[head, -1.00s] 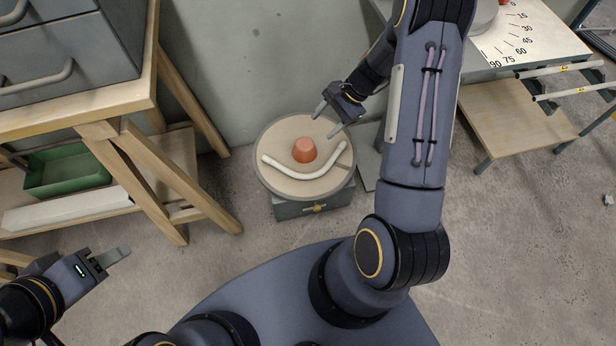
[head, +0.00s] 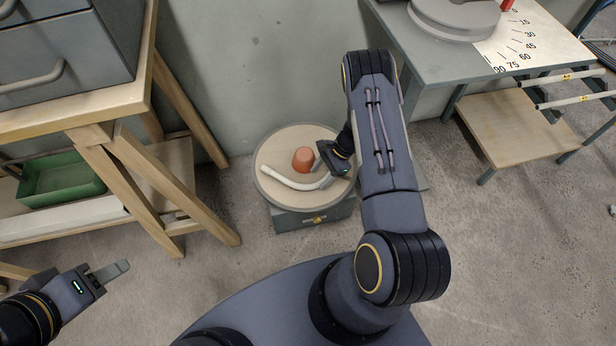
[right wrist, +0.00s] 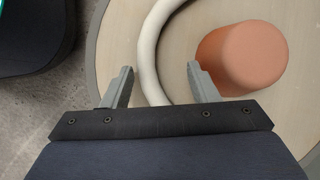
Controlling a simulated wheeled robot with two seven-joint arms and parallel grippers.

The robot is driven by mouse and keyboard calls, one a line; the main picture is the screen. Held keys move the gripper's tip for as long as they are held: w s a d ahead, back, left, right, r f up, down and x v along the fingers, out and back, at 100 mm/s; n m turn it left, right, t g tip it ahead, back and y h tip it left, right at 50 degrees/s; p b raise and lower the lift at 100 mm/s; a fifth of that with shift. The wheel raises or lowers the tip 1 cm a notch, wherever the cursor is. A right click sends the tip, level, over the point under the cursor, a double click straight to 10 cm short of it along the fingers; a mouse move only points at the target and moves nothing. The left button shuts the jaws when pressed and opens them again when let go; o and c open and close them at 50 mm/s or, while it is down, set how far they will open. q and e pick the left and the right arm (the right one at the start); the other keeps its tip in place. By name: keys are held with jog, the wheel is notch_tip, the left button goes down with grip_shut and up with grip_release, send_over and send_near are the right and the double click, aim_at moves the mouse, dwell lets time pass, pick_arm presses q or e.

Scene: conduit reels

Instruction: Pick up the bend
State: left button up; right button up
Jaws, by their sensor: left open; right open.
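The bend is a white curved tube (head: 290,182) lying on a round wooden turntable top (head: 275,145). Its right end is partly hidden by my right gripper (head: 322,166) in the head view. In the right wrist view the bend (right wrist: 148,50) runs between the two open fingers of my right gripper (right wrist: 160,85), with a gap on each side. I cannot tell how high the fingers are above it. An orange-red tapered block (head: 303,160) stands beside the bend; it also shows in the right wrist view (right wrist: 243,58). My left gripper (head: 105,274) is open and empty, far from the bend.
The round top sits on a low grey base (head: 312,217) near the wall. A wooden bench (head: 100,105) with a green bin (head: 60,180) stands left. A grey table (head: 425,60) with an angle scale and a low wooden shelf (head: 510,125) stand right. The floor between is clear.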

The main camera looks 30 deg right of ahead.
jog(key=shift+a+f, duration=0.4)
jog(key=shift+f, duration=0.1)
jog(key=shift+c, duration=0.4)
grip_shut()
